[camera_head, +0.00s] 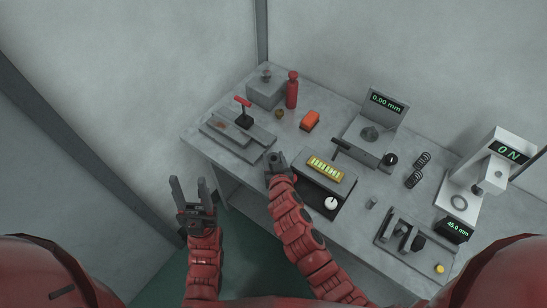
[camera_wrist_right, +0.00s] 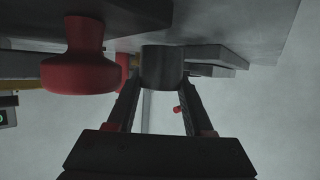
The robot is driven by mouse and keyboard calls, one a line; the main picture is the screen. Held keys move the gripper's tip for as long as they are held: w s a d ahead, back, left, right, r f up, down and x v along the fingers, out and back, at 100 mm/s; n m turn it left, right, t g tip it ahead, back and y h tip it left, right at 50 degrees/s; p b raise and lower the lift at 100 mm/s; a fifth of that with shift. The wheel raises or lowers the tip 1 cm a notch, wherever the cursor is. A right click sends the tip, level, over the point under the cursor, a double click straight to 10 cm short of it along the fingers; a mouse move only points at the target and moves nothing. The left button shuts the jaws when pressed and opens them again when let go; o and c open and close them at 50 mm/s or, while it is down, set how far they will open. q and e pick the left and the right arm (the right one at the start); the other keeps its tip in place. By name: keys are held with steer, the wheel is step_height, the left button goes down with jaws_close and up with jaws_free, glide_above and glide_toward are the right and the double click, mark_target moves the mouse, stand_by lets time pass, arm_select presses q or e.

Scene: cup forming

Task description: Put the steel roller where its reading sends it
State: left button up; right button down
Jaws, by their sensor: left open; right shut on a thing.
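My right gripper (camera_head: 275,160) is shut on a dark grey steel roller (camera_wrist_right: 162,67), seen between its fingertips in the right wrist view. In the head view the gripper is above the table's front edge, left of the black panel, and the roller there is too small to tell from the fingers. My left gripper (camera_head: 189,188) is open and empty, off the table's front left. A gauge with a screen (camera_head: 387,102) reading 0.00 mm stands at the back. A white tester (camera_head: 500,160) at the right reads 0 N. A small display (camera_head: 454,230) reads 45.0 mm.
A yellow-lit box (camera_head: 325,168) stands right of my right gripper. Dark springs (camera_head: 418,170) and a small grey cylinder (camera_head: 371,202) lie right.

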steer(key=shift+f, duration=0.6)
steer(key=shift+f, duration=0.2)
steer(key=shift+c, duration=1.4)
jaws_free()
steer(key=shift+r, duration=0.15)
